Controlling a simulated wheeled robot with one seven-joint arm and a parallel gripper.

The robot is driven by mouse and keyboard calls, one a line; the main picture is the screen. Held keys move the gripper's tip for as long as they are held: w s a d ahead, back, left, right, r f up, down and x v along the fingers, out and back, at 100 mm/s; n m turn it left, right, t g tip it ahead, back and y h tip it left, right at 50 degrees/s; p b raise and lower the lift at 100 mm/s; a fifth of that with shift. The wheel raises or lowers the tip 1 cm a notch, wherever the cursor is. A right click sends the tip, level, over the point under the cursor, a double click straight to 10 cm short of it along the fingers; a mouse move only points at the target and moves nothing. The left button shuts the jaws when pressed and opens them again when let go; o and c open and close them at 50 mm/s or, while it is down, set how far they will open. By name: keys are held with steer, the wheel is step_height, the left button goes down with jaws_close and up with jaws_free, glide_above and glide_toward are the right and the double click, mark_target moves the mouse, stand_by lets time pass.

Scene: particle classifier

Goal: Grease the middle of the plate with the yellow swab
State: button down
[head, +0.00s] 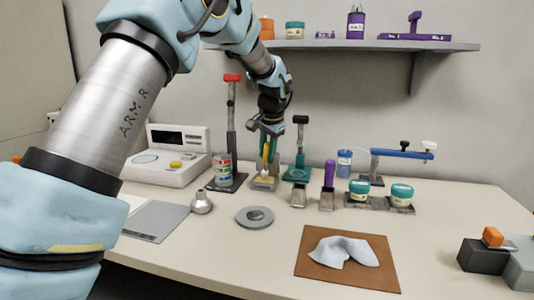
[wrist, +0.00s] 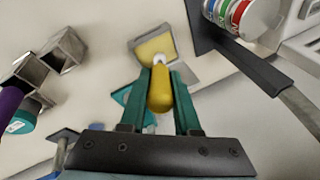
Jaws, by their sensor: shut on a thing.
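My gripper (head: 269,150) is shut on the yellow swab (wrist: 160,92), between its two green fingers. The swab points away from the palm, with its white tip (wrist: 158,60) beyond the fingertips. The tip is at the near edge of a small square grey tray with a yellow filling (wrist: 154,46). That tray (head: 263,184) stands just below my gripper in the head view. I cannot tell whether the tip touches the filling. A round grey plate (head: 243,217) with a darker middle lies flat on the table, in front of the tray and apart from the swab.
A black stand with a red top (head: 232,78) and a striped can (head: 222,168) are close left of my gripper. A teal stand (head: 297,174) and metal holders (head: 298,198) are close right. A brown mat with cloth (head: 312,266) lies at the front.

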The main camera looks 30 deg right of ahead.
steer(key=shift+f, duration=0.55)
stand_by(1.6)
steer(key=shift+r, duration=0.15)
steer(key=shift+r+p, duration=3)
steer(key=shift+r, duration=0.45)
